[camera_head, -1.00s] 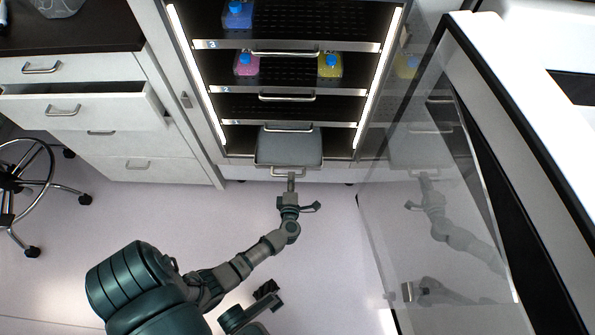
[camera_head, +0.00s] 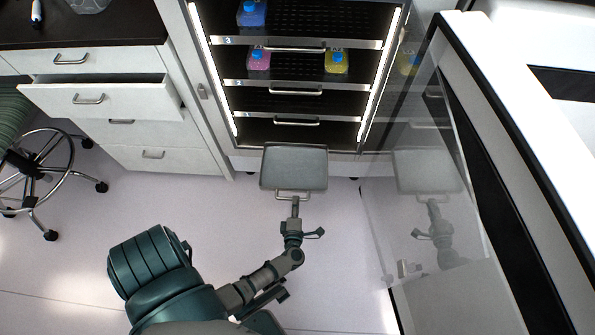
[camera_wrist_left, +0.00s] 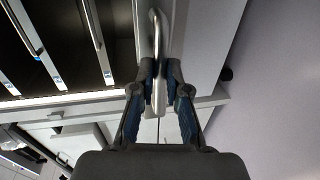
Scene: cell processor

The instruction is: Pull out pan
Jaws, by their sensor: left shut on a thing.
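The pan (camera_head: 294,168) is a grey, shallow rectangular tray with a bar handle (camera_head: 293,194) on its front side. In the head view it is out in front of the cabinet, below the lowest shelf. My left gripper (camera_head: 295,203) is shut on the handle. In the left wrist view the left gripper's fingers (camera_wrist_left: 160,90) close around the metal handle (camera_wrist_left: 156,50), and the pan's pale side is behind it. My right gripper cannot be made out in either view.
The lit cabinet has shelves with handles (camera_head: 295,92); blue, pink (camera_head: 259,59) and yellow (camera_head: 337,62) bottles stand there. A glass door (camera_head: 415,150) stands open on the right. Drawers (camera_head: 105,97), one partly open, and a stool (camera_head: 40,175) are left. Floor around the pan is clear.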

